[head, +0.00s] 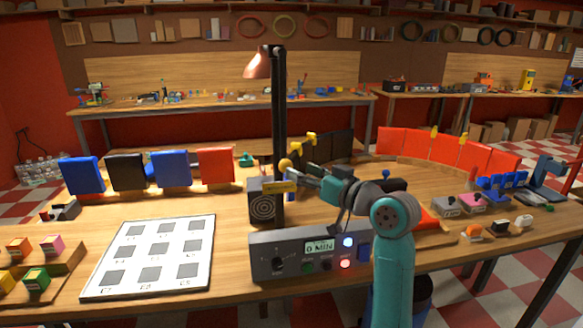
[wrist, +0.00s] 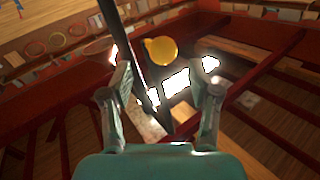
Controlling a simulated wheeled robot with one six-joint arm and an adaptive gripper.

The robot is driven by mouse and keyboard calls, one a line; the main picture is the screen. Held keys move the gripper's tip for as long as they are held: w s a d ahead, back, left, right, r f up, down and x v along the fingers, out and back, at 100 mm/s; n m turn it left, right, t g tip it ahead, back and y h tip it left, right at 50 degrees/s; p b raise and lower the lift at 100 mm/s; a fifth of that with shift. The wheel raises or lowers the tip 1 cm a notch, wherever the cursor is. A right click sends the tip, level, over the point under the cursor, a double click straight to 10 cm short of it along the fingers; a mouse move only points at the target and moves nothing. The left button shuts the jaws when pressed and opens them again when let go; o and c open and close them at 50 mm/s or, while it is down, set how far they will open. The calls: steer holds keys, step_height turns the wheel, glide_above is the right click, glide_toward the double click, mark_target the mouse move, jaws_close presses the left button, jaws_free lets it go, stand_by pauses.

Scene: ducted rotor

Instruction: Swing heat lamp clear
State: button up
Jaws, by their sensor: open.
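The heat lamp has a copper shade (head: 258,65) at the top of a tall dark post (head: 279,125). The shade points to the left in the head view. A yellow ball knob (head: 285,163) shows beside the lower post. In the wrist view the yellow knob (wrist: 162,50) is just beyond the fingertips and between their lines, and the dark post (wrist: 137,50) runs diagonally past it. My gripper (head: 303,178) is open, close to the knob and post. Both fingers show spread in the wrist view (wrist: 168,78), with nothing held. Contact with the knob cannot be seen.
A grey control box (head: 308,255) with a display stands below my arm. A dark speaker-like box (head: 264,208) is by the post. A white sheet with grey squares (head: 117,240) lies left. Red panels (head: 440,148) curve along the right; blue, black and red panels stand left.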

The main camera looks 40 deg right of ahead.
steer(key=s, duration=0.6)
steer(key=shift+s, duration=0.1)
stand_by(0.4)
steer(key=s+a+f+m+g+h, duration=0.1)
steer(key=s+a+f, duration=0.1)
steer(key=a+f, duration=0.5)
steer(key=s+a+f+m+h, duration=0.1)
steer(key=s+a+f+m, duration=0.15)
steer(key=f, duration=0.85)
steer(key=s+a+f+m+g+h, duration=0.1)
steer(key=s+a+f, duration=0.1)
steer(key=a+f, duration=0.55)
steer(key=s+a+f+n, duration=0.2)
steer(key=s+a+f, duration=0.4)
steer(key=s+f, duration=0.45)
steer(key=s+a+r+n+y, duration=0.1)
steer(key=s+a+n, duration=0.1)
steer(key=s, duration=0.6)
steer(key=s+a+r+n+g+y, duration=0.1)
steer(key=s+a+r+n+y, duration=0.1)
steer(key=s, duration=0.6)
steer(key=shift+s+a, duration=0.3)
steer(key=shift+a, duration=0.25)
